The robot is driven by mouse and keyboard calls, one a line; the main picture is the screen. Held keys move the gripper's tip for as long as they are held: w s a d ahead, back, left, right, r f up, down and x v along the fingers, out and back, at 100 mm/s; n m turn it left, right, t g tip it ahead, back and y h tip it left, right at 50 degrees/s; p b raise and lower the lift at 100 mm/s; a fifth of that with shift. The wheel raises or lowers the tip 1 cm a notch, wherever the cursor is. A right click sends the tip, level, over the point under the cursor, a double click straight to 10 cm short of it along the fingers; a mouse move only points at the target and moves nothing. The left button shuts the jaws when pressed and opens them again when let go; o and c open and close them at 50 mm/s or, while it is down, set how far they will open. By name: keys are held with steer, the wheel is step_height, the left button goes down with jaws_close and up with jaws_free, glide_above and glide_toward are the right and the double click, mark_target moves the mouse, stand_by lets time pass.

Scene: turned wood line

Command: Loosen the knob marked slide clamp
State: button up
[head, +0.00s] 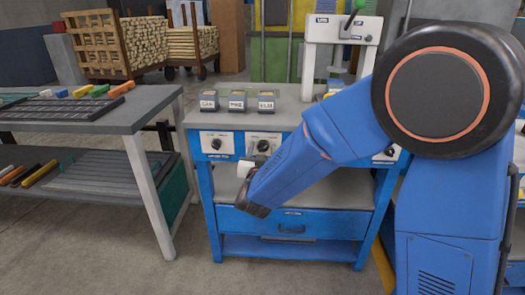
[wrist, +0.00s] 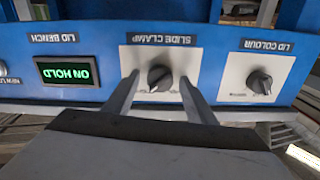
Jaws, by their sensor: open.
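The slide clamp knob (wrist: 160,77) is a dark round knob on a white plate in the blue front panel, upside down in the wrist view. A pale mark shows near its lower left edge there. In the head view the knob (head: 264,146) is just above my arm's end. My gripper (wrist: 159,80) is open, one finger to each side of the knob in the picture. I cannot tell whether the fingers reach around it or touch it. In the head view my gripper (head: 249,163) is partly hidden by my blue arm.
The lid colour knob (wrist: 260,82) is on the neighbouring plate. A green display (wrist: 67,72) reads "ON HOLD". Labelled boxes (head: 237,101) stand on the bench top (head: 195,117). A grey table (head: 145,105) with trays is at left. A drawer (head: 290,225) is below.

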steer(key=c, duration=1.1)
steer(key=shift+o, duration=0.3)
steer(key=n, duration=0.4)
steer(key=shift+n, duration=0.4)
steer(key=n, duration=0.4)
steer(key=shift+n, duration=0.3)
steer(key=n, duration=0.4)
steer(key=shift+a, duration=0.1)
steer(key=shift+f+n, duration=0.1)
steer(key=shift+n, duration=2.1)
